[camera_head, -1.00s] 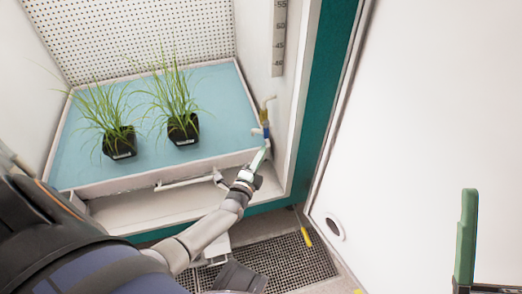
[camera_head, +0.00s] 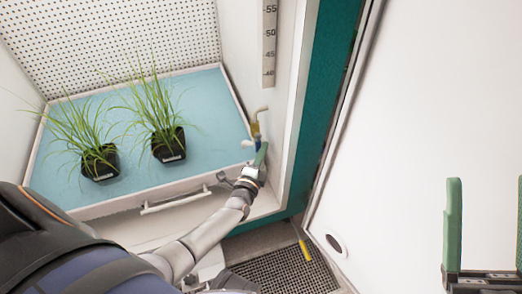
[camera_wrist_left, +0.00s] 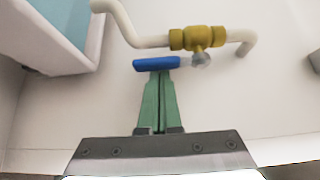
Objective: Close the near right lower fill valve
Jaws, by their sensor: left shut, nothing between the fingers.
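The fill valve has a brass body (camera_wrist_left: 197,38) on a white pipe, with a blue lever handle (camera_wrist_left: 157,63). The lever lies roughly parallel to the pipe, extending left of the stem in the left wrist view. In the head view the valve (camera_head: 256,128) is small at the tray's right side. My left gripper (camera_wrist_left: 160,75) is shut and empty, its green fingertips right at the lever's near side. Contact cannot be told for certain. In the head view, my left gripper (camera_head: 262,155) partly covers the valve. My right gripper (camera_head: 487,182) stands open at the right edge.
A blue-topped tray (camera_head: 215,110) holds two potted grass plants (camera_head: 168,144) and (camera_head: 99,162). The teal chamber frame (camera_head: 318,110) and a white door (camera_head: 420,90) stand to the right. A floor grate (camera_head: 285,270) lies below.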

